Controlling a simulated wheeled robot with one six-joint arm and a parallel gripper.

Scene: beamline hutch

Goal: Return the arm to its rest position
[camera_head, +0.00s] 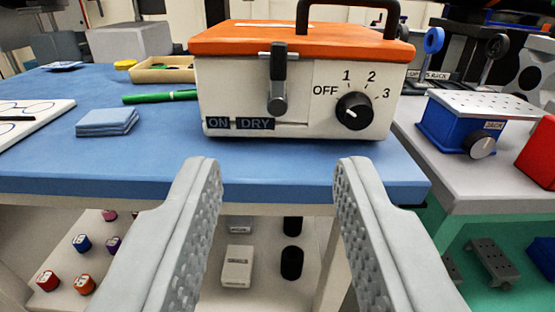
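My gripper (277,172) is open. Its two grey, textured fingers reach up from the bottom of the view, wide apart, with nothing between them. Ahead of it, a white box (300,95) with an orange lid (300,39) and a black handle stands on the blue bench top. Its front bears a lever latch (278,80), an "ON DRY" label and a black knob (353,110) marked OFF, 1, 2, 3. The fingertips appear below and in front of the box, apart from it. The rest of my arm is out of view.
The blue bench (150,155) carries blue pads (107,121), a green pen (160,96) and a tan tray (162,75). A grey table (460,184) at right holds a blue device (448,128). Below the bench, a shelf (125,240) holds several coloured vials. Space between the fingers is clear.

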